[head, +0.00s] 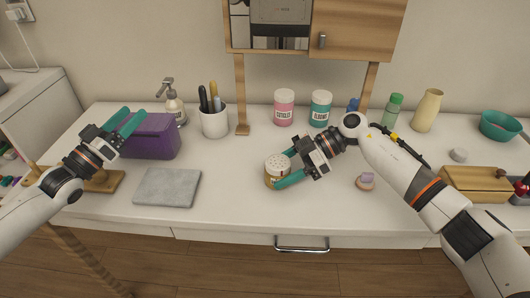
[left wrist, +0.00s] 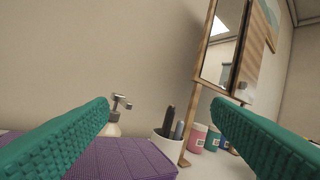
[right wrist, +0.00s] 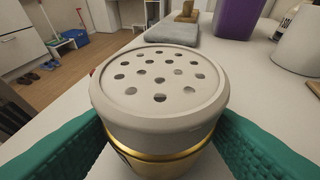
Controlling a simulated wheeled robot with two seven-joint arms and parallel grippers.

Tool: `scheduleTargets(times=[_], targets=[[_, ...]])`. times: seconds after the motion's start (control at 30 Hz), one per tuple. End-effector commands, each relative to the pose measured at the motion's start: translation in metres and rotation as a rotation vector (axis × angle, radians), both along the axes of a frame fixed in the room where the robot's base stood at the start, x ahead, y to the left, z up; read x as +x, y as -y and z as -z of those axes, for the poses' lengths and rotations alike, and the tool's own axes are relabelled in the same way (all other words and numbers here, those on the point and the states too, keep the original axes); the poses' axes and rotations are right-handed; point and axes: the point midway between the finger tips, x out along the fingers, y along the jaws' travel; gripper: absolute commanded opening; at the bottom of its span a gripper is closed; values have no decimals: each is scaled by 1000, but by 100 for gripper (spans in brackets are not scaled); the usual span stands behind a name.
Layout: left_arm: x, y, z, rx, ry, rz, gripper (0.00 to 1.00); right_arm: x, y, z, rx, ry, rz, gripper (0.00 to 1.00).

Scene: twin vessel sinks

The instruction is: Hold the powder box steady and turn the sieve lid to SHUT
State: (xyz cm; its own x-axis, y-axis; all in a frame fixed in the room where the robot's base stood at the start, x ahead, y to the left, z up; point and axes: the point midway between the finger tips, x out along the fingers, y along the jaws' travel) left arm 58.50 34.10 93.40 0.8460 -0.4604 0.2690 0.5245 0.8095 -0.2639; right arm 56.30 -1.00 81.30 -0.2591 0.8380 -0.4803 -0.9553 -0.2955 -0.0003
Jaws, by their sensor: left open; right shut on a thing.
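The powder box (head: 272,181) is a small round gold-banded tub standing on the white counter. Its pale sieve lid (head: 278,164) has several round holes and faces up; the lid also fills the middle of the right wrist view (right wrist: 160,80). My right gripper (head: 282,172) is shut on the powder box, with one green finger on each side below the lid. No SHUT mark can be read on it. My left gripper (head: 128,124) is open and empty, above the purple box at the left, well apart from the powder box.
A white cup of pens (head: 214,122), a pink jar (head: 284,107) and a teal jar (head: 320,108) stand behind. Counter between slab and powder box is clear.

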Motion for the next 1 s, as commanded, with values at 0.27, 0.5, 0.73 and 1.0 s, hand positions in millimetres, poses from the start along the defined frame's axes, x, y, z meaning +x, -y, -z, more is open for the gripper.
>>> scheduleTargets(times=[0.27, 0.5, 0.73, 1.0], targets=[[85, 64, -36, 83, -188, -76, 73, 0, 0, -1, 1, 1, 0, 42], [103, 164, -61, 332, -397, 60, 73, 0, 0, 0, 0, 0, 0, 42], [55, 246, -41, 719, -607, 328, 73, 0, 0, 0, 0, 0, 0, 42], [-18, 286, -37, 1164, -708, 639, 73, 0, 0, 0, 0, 0, 0, 42]])
